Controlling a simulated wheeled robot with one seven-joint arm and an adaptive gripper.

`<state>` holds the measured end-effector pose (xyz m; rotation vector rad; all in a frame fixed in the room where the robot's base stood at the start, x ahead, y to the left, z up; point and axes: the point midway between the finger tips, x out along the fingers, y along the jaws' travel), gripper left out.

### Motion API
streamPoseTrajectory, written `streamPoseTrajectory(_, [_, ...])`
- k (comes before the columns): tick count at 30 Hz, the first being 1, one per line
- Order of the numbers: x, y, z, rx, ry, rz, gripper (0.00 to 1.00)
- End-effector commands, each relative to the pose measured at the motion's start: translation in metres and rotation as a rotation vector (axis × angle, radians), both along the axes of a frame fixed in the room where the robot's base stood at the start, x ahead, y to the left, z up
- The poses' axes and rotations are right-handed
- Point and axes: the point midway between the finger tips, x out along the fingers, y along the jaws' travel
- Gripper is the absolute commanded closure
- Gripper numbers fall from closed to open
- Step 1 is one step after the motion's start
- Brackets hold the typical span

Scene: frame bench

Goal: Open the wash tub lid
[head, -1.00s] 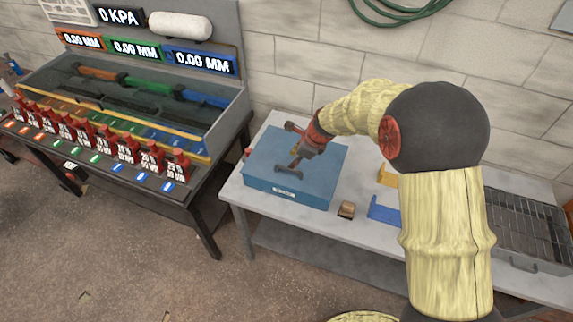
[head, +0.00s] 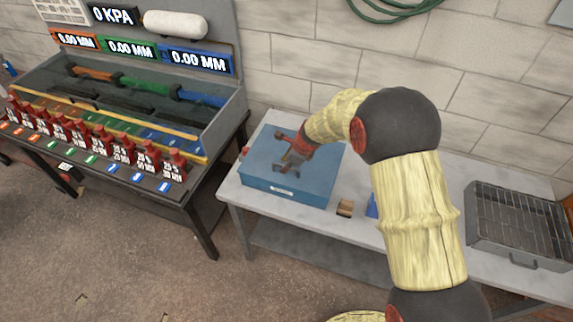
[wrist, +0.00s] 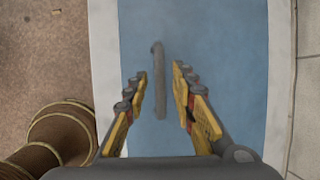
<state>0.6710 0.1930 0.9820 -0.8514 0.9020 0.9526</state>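The wash tub is a closed blue box (head: 262,179) with a flat blue lid (head: 322,162) on the grey bench; the lid also fills the middle of the wrist view (wrist: 225,50). A grey bar handle (wrist: 159,75) stands out on the lid in the wrist view. My gripper (head: 282,152) is over the lid, pointing down at it. In the wrist view my gripper (wrist: 160,74) is open, with one yellow-padded finger on each side of the handle. A gap shows on both sides of the bar. I cannot tell how deep the fingertips reach beside it.
A small brown block (head: 345,207) and a blue part (head: 372,206), mostly behind my arm, lie right of the tub. A wire-grid tray (head: 518,225) stands at the bench's right. A console with red-topped items (head: 100,145) is at left. A wall stands behind.

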Motion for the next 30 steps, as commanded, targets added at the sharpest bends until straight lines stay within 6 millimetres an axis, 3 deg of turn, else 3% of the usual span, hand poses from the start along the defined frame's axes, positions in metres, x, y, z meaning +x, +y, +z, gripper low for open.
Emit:
streamPoseTrajectory(12, [-0.0002,-0.0002,0.0000,0.000,0.000,0.000,1.00])
streamPoseTrajectory(30, [-0.0001,-0.0002,0.0000,0.000,0.000,0.000,1.00])
